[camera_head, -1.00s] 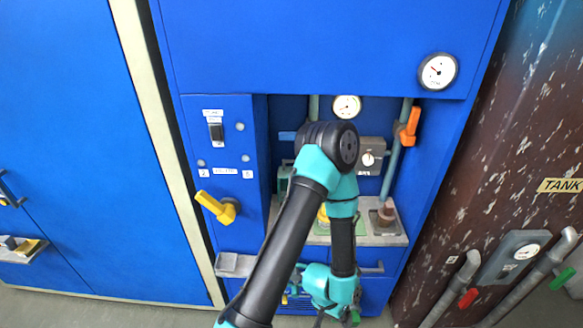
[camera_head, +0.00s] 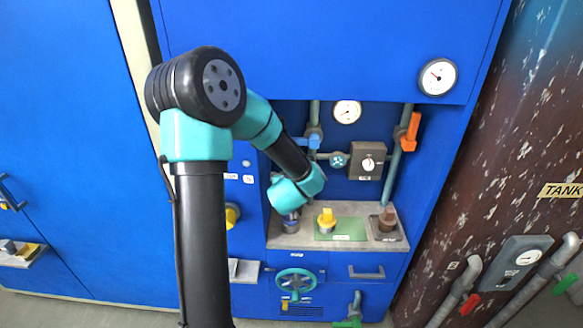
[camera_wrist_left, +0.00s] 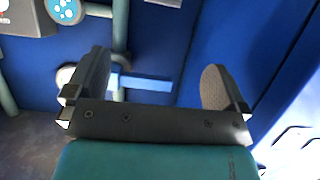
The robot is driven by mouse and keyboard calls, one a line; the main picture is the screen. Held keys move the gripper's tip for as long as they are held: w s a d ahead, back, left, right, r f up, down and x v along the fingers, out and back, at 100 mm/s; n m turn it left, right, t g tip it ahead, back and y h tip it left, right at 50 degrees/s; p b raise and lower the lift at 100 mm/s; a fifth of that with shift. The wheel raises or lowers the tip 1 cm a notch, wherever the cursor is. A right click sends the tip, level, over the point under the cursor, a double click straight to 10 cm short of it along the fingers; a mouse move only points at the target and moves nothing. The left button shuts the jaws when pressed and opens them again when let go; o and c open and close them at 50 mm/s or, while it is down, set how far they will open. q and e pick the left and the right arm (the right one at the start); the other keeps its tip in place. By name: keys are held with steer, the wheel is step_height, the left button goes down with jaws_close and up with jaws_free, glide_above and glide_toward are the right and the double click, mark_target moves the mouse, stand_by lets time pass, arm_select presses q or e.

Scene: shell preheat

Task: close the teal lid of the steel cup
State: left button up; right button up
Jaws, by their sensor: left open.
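My left gripper (camera_wrist_left: 155,85) is open and empty in the left wrist view, its dark fingers wide apart. In the head view my left arm reaches to the left end of the recessed grey shelf (camera_head: 345,212), and its teal wrist hides the gripper. Just below that wrist, a small grey-blue piece (camera_head: 291,223) shows on the shelf; it may be the steel cup, but it is mostly covered. I cannot make out the teal lid or its position in either view. My right gripper is not in view.
A light blue lever (camera_wrist_left: 140,82) crosses behind the fingers in the wrist view. A yellow-topped item (camera_head: 326,221) on a green mat and a brown item (camera_head: 387,219) stand to the right. A valve box (camera_head: 367,160) and an orange lever (camera_head: 412,132) are behind. A teal handwheel (camera_head: 296,283) is below.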

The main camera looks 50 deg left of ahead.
arm_select(q)
steer(key=shift+s+a+r, duration=0.1)
steer(key=shift+a+r, duration=0.1)
steer(key=x, duration=1.7)
steer(key=shift+a+f, duration=0.1)
steer(key=shift+a, duration=0.05)
steer(key=c, duration=1.3)
